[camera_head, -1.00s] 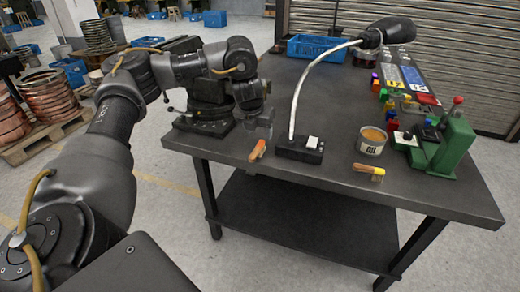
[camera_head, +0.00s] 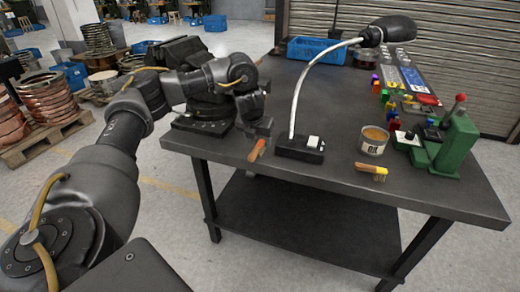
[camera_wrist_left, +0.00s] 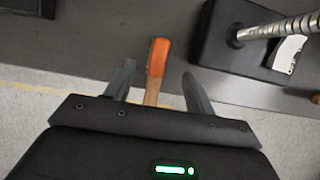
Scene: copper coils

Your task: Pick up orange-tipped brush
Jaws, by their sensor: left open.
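The orange-tipped brush (camera_head: 257,150) lies at the front edge of the dark table (camera_head: 320,192), left of the lamp base. In the left wrist view the brush (camera_wrist_left: 158,60) shows its orange end pointing away from me and its wooden part running back between the fingers. My left gripper (camera_head: 255,130) is open above the brush; in the left wrist view its two fingers (camera_wrist_left: 158,82) stand on either side of it, with gaps visible on both sides. The brush's near end is hidden by the gripper body. My right gripper is not in view.
A lamp base (camera_head: 300,148) with a white curved neck stands right of the brush. A second, yellow-tipped brush (camera_head: 371,169), an oil tin (camera_head: 373,141) and a green press (camera_head: 455,145) are further right. A black vise (camera_head: 203,115) stands behind my left gripper.

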